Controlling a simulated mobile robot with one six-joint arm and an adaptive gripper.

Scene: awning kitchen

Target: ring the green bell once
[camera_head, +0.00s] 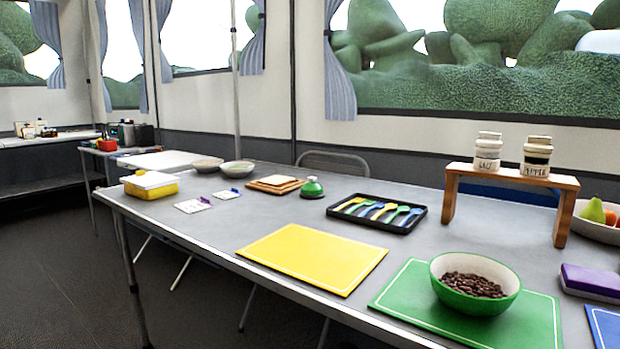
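The green bell (312,187) stands upright on the grey table (225,217), near the middle of its length. It has a green dome with a small knob on top and a dark base. It sits between the wooden board with a pale slab and the black tray of spoons, apart from both. Nothing covers it in the head camera view. My gripper is not in this view.
Near the bell are a black tray (335,212) with several coloured spoons and a wooden board (293,187). A yellow mat (313,257) lies in front. A green bowl (493,300) stands on a green mat (412,302). A wooden riser (565,213) holds two jars at right.

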